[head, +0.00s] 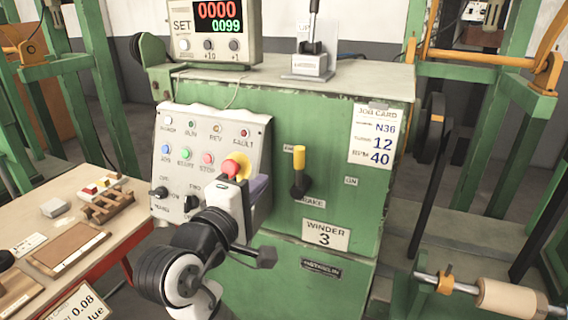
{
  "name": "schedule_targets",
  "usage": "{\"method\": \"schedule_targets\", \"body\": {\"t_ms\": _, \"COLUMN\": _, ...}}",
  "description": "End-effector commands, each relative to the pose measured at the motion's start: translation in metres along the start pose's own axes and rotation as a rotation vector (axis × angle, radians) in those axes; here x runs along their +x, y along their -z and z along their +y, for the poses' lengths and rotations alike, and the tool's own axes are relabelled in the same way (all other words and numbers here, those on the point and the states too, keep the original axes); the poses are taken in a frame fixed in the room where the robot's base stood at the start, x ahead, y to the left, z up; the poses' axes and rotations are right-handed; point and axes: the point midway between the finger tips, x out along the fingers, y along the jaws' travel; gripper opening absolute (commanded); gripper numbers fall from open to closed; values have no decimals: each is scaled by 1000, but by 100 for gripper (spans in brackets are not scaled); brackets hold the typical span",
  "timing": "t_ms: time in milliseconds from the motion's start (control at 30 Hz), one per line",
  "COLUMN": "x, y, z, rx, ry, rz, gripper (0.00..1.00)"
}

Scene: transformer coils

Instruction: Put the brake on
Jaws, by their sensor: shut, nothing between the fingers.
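The brake lever (299,172) is on the green front of the winder. It has a yellow grip and a black base, and its handle stands upright. A BRAKE label is below it, partly covered. An ON label (351,181) is to its right, and another small label is partly hidden behind the grip. My gripper (242,192) is shut and empty, left of the lever and apart from it in the picture. It overlaps the right edge of the control panel, just below the red stop button (235,166). Its fingertips are hard to make out.
The control panel (205,150) has several lamps, buttons and knobs. A counter display (216,30) and a small lever box (310,62) stand on the winder top. A bench (110,225) with wooden parts is at left. A roller (505,298) is at lower right. The front right of the lever looks clear.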

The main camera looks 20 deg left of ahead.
Motion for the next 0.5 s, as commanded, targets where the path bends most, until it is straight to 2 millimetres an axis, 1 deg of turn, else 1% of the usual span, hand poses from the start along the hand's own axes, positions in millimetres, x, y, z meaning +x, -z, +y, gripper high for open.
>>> {"method": "schedule_targets", "body": {"t_ms": 167, "x": 2, "y": 0, "z": 0, "rx": 1, "ry": 0, "rz": 1, "gripper": 0}}
{"method": "schedule_targets", "body": {"t_ms": 267, "x": 9, "y": 0, "z": 1, "rx": 0, "ry": -1, "rz": 0, "gripper": 0}}
{"method": "schedule_targets", "body": {"t_ms": 367, "x": 24, "y": 0, "z": 1, "rx": 0, "ry": 0, "rz": -2, "gripper": 0}}
{"method": "schedule_targets", "body": {"t_ms": 500, "x": 51, "y": 0, "z": 1, "rx": -1, "ry": 1, "rz": -2, "gripper": 0}}
